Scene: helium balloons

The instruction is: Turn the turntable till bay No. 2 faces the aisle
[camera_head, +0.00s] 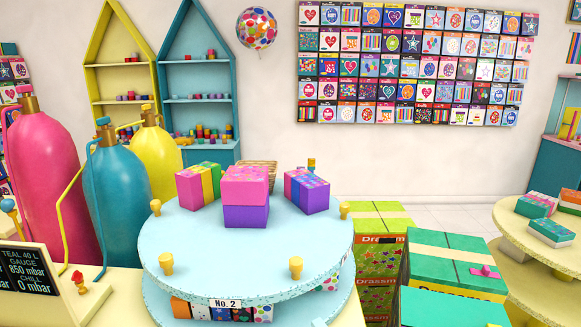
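The turntable (216,262) is a round pale-blue two-tier stand in the middle of the view. Wooden pegs stand around its top rim, among them a front-left peg (166,263), a front-right peg (295,267) and a right peg (344,210). A white plate reading "No. 2" (225,303) sits on the front edge, toward me and slightly left of centre. Below it, bay No. 2 shows several patterned packs (263,312), partly cut off by the frame. The other bays' labels are hidden. Neither of my grippers is in view.
Boxes stand on the turntable top: a pink-purple stack (246,197), a striped box (198,185) and a purple box (307,190). Gas cylinders (120,185) crowd the left. Green cartons (455,265) stand close at right. A gauge sign (32,275) is front left.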

